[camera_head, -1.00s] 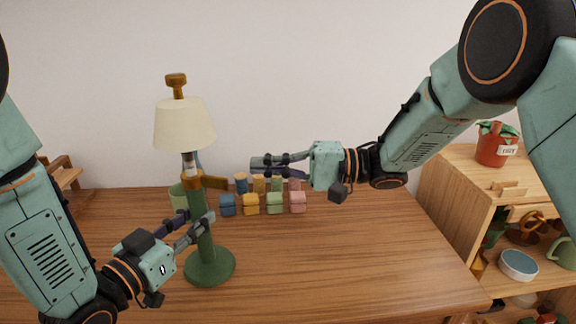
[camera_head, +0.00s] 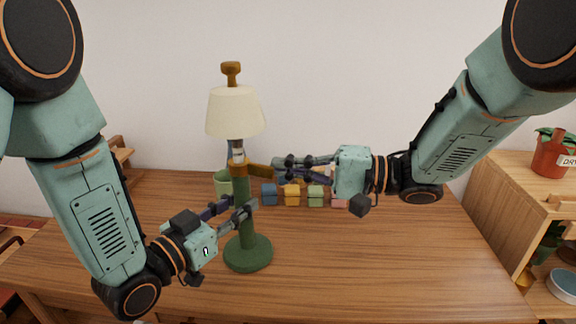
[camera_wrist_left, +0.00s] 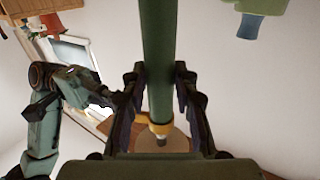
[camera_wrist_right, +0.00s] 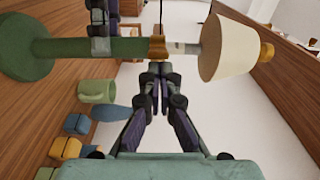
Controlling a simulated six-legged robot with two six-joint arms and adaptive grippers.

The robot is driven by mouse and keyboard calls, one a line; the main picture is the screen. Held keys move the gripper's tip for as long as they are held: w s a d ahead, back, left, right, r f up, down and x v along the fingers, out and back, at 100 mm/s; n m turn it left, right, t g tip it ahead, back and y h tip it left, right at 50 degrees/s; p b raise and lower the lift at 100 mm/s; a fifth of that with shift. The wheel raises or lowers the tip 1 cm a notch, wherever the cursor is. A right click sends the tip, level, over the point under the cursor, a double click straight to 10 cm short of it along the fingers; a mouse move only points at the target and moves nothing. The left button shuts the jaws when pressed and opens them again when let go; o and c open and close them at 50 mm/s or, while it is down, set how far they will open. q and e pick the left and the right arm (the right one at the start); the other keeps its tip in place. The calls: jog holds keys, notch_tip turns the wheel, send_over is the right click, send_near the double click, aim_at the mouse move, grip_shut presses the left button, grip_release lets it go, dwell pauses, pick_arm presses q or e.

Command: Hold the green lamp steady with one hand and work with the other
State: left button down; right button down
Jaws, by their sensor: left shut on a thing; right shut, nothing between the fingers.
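The green lamp stands upright on the wooden table, with a green post (camera_head: 243,188), a round green base (camera_head: 248,254) and a cream shade (camera_head: 235,112). A brown lever (camera_head: 259,170) sticks out to the right below the shade. My left gripper (camera_head: 242,209) is shut on the lower post, and the post also shows between its fingers in the left wrist view (camera_wrist_left: 158,55). My right gripper (camera_head: 277,166) is shut and empty, its tips close to the lever's end. In the right wrist view its tips (camera_wrist_right: 154,72) lie just below the brown collar (camera_wrist_right: 158,47); contact is unclear.
A green mug (camera_head: 222,184) stands behind the lamp. A row of coloured blocks (camera_head: 292,195) lies behind the right gripper, partly hidden. A wooden shelf unit (camera_head: 505,190) with a potted plant (camera_head: 550,153) stands at the right. The table's front right is clear.

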jog(key=shift+s+a, duration=0.1)
jog(key=shift+s, duration=0.4)
jog(key=s+a, duration=0.3)
jog(key=s, duration=0.2)
jog(key=shift+a, duration=0.2)
dwell(0.6)
jog(key=shift+s, duration=0.1)
dwell(0.5)
